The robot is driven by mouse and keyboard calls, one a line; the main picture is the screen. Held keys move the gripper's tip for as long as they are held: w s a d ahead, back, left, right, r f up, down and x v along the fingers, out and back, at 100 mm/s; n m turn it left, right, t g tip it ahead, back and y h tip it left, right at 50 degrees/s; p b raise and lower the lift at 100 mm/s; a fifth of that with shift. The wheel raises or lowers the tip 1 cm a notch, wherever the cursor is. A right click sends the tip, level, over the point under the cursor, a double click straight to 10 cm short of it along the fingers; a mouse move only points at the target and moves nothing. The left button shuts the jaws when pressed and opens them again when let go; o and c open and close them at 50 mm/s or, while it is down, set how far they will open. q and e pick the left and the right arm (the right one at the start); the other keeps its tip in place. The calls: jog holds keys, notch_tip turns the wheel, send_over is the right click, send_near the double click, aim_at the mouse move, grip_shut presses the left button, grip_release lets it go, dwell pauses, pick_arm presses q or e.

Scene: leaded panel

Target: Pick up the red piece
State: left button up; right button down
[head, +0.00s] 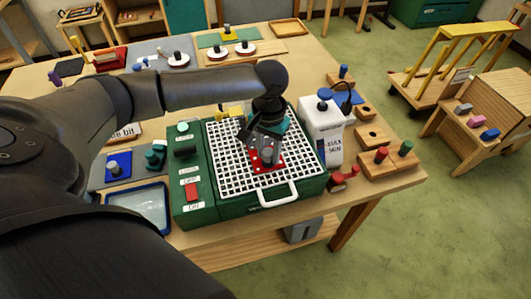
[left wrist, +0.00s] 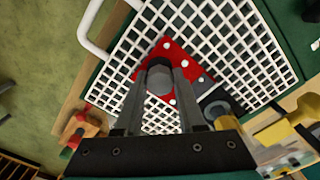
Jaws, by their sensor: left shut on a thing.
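The red piece (head: 276,166) lies on the white grid (head: 230,185) of the green machine (head: 187,212). It is flat, with white dots and a grey upright knob. In the left wrist view the red piece (left wrist: 172,48) shows under my fingers, with its knob (left wrist: 160,78) between them. My left gripper (head: 260,152) points down over it in the head view. In the left wrist view my left gripper (left wrist: 160,80) is shut on the knob. I cannot tell whether the piece touches the grid. My right gripper is not in view.
A dark grey piece (left wrist: 218,92) lies beside the red one on the grid. A white handle (head: 279,197) sticks out at the grid's front. A white bottle (head: 322,130) and wooden blocks with pegs (head: 392,160) stand to the right. A blue-rimmed tray (head: 142,201) lies left.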

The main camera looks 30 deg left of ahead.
pick_arm(q)
grip_shut()
jog(key=shift+r, duration=0.1)
notch_tip(320, 180, up, 20)
jog(key=p, duration=0.1)
jog(key=shift+o, duration=2.4)
grip_release()
grip_shut()
